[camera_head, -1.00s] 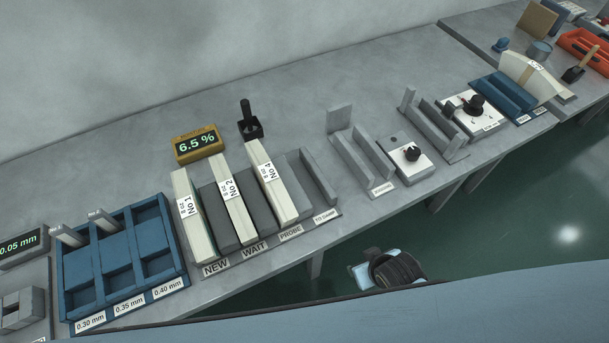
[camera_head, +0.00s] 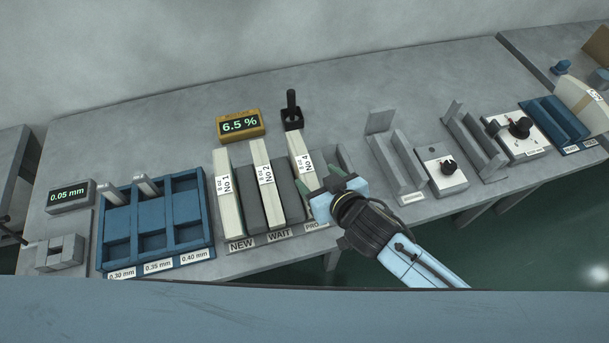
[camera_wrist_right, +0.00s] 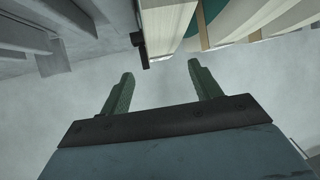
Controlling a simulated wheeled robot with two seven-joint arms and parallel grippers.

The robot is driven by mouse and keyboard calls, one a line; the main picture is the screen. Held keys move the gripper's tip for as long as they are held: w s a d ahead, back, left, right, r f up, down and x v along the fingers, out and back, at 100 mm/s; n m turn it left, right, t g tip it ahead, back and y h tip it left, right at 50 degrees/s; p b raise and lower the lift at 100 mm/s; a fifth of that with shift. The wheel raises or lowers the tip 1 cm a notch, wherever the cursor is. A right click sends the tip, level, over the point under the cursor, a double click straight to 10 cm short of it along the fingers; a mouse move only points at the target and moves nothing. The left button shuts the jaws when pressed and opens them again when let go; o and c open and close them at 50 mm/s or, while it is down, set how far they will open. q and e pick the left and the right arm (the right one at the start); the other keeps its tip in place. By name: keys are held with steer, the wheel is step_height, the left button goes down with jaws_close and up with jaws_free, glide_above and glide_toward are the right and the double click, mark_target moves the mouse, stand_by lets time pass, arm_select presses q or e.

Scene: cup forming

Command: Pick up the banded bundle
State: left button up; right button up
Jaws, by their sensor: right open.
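Three pale bundles with white label bands stand in the grey rack in the head view: No 1 (camera_head: 228,208), No 2 (camera_head: 269,203) and No 4 (camera_head: 298,145). Another pale banded bundle (camera_head: 582,98) stands at the right edge. My right gripper (camera_head: 322,180) is open and empty, just right of the No 4 bundle, and covers part of its slot. In the right wrist view its two green fingers (camera_wrist_right: 160,78) are apart with nothing between them. A pale bundle (camera_wrist_right: 165,22) shows beyond them at the top. My left gripper is not in view.
A blue compartment tray (camera_head: 208,235) and a 0.05 mm display (camera_head: 69,194) lie left. A yellow 6.5 % display (camera_head: 240,124) and a black stand (camera_head: 291,115) are behind the rack.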

mark_target(305, 166)
steer(key=shift+x, duration=2.85)
jaws_close()
steer(key=shift+r, duration=0.1)
